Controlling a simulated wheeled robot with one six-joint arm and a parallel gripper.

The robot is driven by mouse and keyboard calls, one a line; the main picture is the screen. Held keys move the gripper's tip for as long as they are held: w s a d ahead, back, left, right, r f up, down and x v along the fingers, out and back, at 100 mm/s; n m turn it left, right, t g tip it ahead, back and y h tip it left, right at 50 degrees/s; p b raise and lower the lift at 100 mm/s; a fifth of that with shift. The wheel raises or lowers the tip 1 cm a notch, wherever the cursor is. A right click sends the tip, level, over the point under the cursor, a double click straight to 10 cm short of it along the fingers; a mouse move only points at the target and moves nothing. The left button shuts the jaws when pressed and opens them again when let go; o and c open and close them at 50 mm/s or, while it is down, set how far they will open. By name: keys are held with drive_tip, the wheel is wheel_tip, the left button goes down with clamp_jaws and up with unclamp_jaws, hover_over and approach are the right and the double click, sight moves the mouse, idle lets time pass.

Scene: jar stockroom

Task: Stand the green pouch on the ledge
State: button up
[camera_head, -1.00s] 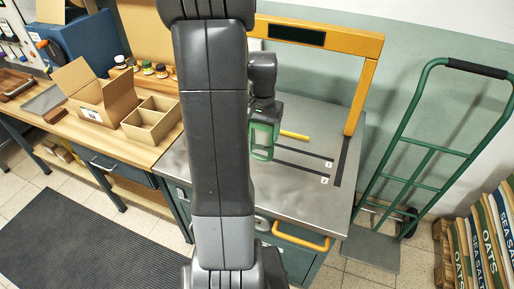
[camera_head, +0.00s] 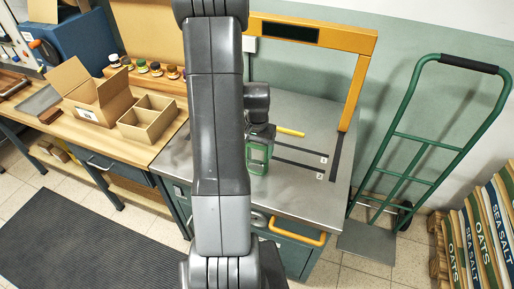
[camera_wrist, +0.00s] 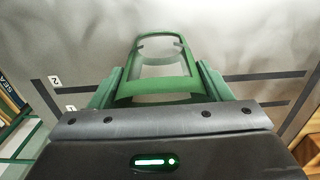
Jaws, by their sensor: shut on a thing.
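The green pouch (camera_wrist: 160,88) sits between the two green fingers of my gripper (camera_wrist: 160,92) in the wrist view. It has a green border around a pale, see-through-looking window. My gripper is shut on it. In the head view, the pouch (camera_head: 258,153) hangs below my gripper, partly behind my arm, over the steel worktop (camera_head: 295,195). I cannot tell whether its bottom touches the steel. No separate raised ledge can be made out clearly; my arm hides part of the worktop.
Dark lines with labels 1 and 2 mark the worktop, near a yellow stick (camera_head: 291,132). A yellow frame (camera_head: 357,92) spans its back. A green hand truck (camera_head: 425,140) and sacks (camera_head: 480,235) stand right. A wooden bench (camera_head: 150,155) with open cartons (camera_head: 148,117) is left.

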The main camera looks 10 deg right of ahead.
drive_tip(key=shift+f, duration=0.25)
drive_tip(key=o, duration=1.2)
drive_tip(key=shift+r, duration=0.1)
